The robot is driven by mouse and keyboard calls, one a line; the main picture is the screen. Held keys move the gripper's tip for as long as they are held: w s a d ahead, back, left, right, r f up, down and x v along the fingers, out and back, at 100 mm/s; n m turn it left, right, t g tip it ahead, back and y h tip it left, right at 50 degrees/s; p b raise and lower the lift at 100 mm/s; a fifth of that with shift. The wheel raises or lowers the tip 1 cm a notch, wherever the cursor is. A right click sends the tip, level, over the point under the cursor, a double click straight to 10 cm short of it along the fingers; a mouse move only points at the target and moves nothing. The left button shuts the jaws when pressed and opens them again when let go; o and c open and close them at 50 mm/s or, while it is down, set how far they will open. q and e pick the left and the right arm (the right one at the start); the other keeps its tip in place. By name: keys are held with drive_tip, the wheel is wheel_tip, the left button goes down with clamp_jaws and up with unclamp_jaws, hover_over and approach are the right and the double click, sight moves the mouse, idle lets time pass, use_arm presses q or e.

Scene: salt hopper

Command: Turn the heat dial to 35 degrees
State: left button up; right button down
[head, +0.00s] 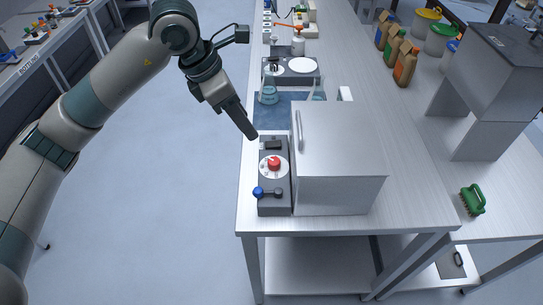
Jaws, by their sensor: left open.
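The heat dial (274,163) is a red knob on a round white face. It sits on a dark grey control panel (275,207) along the left edge of the metal table. My left gripper (249,131) is above and just behind the dial, near the panel's far end. It is apart from the dial and holds nothing that I can see. Its fingers overlap in this view, so the gap between them is hidden. The scale marks on the dial are too small to read. My right gripper is out of view.
A large silver box (340,150) with a handle stands right beside the panel. A lever with a blue ball (258,191) is on the panel in front of the dial. Glassware (269,94) stands on a blue mat behind. The floor to the left is clear.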

sight(273, 161)
use_arm(q)
drive_tip(key=p+x, duration=0.6)
drive_tip(key=x, duration=0.9)
drive_tip(key=shift+f, duration=0.1)
drive_tip(key=shift+x, duration=0.9)
drive_tip(key=c, duration=1.1)
drive_tip(key=shift+o, duration=0.2)
